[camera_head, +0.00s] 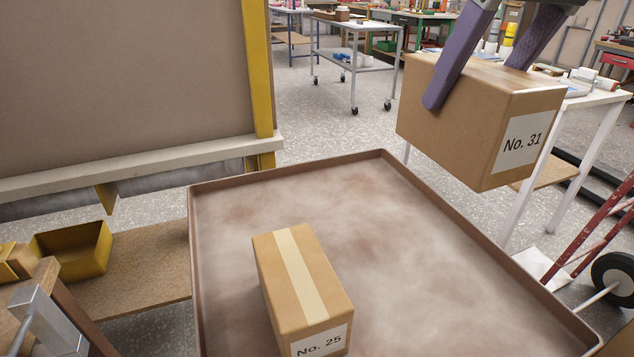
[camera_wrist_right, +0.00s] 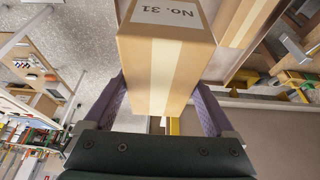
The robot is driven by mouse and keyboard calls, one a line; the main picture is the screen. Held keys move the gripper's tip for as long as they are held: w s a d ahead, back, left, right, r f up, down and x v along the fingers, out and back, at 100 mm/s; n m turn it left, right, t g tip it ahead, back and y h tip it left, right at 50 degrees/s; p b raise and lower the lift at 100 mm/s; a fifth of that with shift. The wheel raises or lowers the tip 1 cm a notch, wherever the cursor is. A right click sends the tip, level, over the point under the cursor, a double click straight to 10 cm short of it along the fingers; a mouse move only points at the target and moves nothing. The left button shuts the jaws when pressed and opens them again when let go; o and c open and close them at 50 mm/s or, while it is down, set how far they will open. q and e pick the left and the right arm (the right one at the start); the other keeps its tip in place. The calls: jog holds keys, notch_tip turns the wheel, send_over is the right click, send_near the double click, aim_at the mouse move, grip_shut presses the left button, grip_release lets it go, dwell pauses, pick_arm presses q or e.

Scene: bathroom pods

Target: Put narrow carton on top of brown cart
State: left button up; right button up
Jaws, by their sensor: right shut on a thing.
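My right gripper (camera_head: 478,82), with purple fingers, is shut on a brown carton labelled "No. 31" (camera_head: 465,125). The carton is held in the air at the upper right, above and beside the right edge of the brown cart (camera_head: 400,250). The right wrist view shows this carton (camera_wrist_right: 165,65) between the two fingers (camera_wrist_right: 160,108). A second carton, "No. 25" (camera_head: 290,285), with a pale tape strip, rests on the cart's top, near side. I cannot tell from its shape alone which carton is called narrow. My left gripper is not in view.
The cart top is bare behind and right of carton No. 25. A large board with a yellow post (camera_head: 258,70) stands at the left. A yellow bin (camera_head: 75,250) sits on a low shelf. A white table (camera_head: 590,100) and a red hand truck (camera_head: 605,230) stand at the right.

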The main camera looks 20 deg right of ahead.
notch_tip(320, 180, down, 19)
jog(key=b, duration=0.3)
jog(key=shift+r, duration=0.1)
